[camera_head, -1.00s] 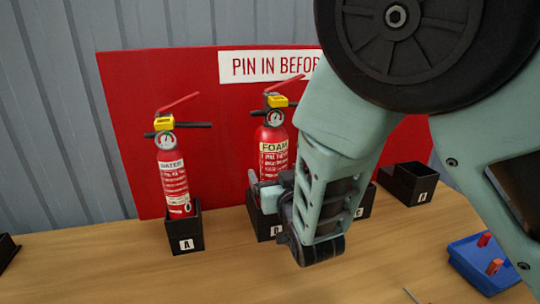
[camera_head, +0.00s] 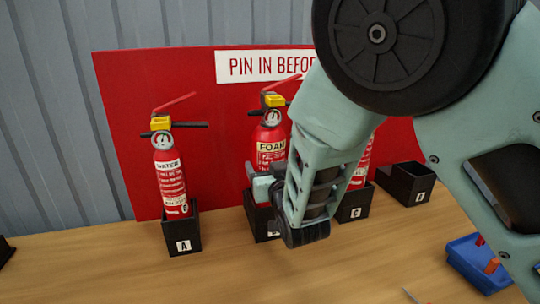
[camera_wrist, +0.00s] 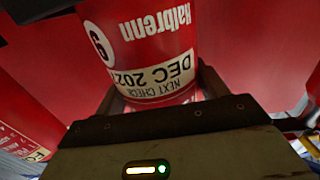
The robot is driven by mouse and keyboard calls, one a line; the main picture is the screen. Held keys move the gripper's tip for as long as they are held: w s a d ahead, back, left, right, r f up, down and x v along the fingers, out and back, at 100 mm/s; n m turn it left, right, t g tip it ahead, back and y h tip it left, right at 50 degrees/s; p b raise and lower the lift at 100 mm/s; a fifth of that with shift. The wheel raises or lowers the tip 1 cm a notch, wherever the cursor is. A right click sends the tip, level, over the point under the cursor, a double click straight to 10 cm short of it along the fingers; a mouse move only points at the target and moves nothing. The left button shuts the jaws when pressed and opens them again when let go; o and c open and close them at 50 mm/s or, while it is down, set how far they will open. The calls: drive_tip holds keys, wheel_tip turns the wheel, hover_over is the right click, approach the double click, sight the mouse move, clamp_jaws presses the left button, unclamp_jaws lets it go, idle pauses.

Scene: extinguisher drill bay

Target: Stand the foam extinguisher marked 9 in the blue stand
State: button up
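A red extinguisher labelled FOAM (camera_head: 271,136) stands upright in a black stand (camera_head: 254,221) at mid-picture. Its yellow collar and gauge show, but my arm hides its lower right side. My gripper (camera_head: 262,187) is at its lower body. In the wrist view, a red extinguisher body (camera_wrist: 150,50) fills the space before my gripper, with an upside-down NEXT CHECK label and a circled digit, 6 or 9. A finger edge shows on each side of it; whether they press on it is unclear. I see no blue stand.
A water extinguisher (camera_head: 170,180) stands in black stand A (camera_head: 183,236) at left. Another red extinguisher (camera_head: 361,160) shows partly behind my arm in a black stand (camera_head: 355,207). An empty black stand (camera_head: 407,184) is farther right. A blue tray (camera_head: 468,264) holds small red and orange pieces.

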sight(268, 140)
drive_tip(key=shift+r+p, duration=2.05)
drive_tip(key=shift+r, duration=1.45)
